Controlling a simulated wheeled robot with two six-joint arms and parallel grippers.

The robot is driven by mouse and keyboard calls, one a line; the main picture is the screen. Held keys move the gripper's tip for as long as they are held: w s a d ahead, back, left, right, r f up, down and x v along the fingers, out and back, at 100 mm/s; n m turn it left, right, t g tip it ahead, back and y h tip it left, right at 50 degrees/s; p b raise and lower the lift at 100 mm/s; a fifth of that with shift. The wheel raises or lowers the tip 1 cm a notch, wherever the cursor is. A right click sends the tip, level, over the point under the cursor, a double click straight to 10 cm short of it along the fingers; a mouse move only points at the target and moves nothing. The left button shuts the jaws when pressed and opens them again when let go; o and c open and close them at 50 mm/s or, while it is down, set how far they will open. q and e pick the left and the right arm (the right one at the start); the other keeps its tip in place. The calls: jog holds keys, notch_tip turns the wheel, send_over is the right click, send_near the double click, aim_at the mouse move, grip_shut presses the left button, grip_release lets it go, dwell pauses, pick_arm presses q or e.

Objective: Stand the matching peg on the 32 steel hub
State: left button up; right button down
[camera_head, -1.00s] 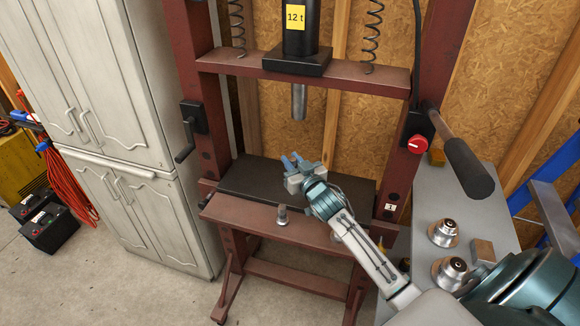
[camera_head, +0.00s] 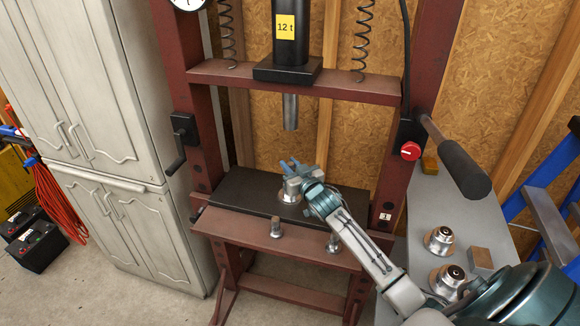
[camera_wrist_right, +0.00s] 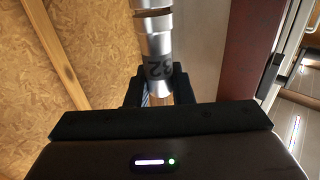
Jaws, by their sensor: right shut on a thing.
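My right gripper (camera_head: 291,168) is over the dark press bed, below the ram, its fingers pointing away. In the right wrist view it is shut on a silver stepped peg marked 32 (camera_wrist_right: 158,68). The peg stands out beyond the fingertips and its upper end runs out of that picture. A round silver hub (camera_head: 289,198) shows partly just below the gripper on the bed; its marking cannot be read. Whether the held peg touches it cannot be told. My left gripper is not in view.
The press ram (camera_head: 290,112) hangs above the bed (camera_head: 238,190), between red posts. On the grey bench (camera_head: 425,205) at right stand two silver hubs (camera_head: 440,240) and a small block (camera_head: 480,259). A pump handle (camera_head: 455,160) juts out at right.

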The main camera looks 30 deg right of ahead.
jog(key=shift+f, duration=0.1)
dwell(0.5)
jog(key=c, duration=1.2)
grip_release()
jog(key=shift+s+f, duration=0.1)
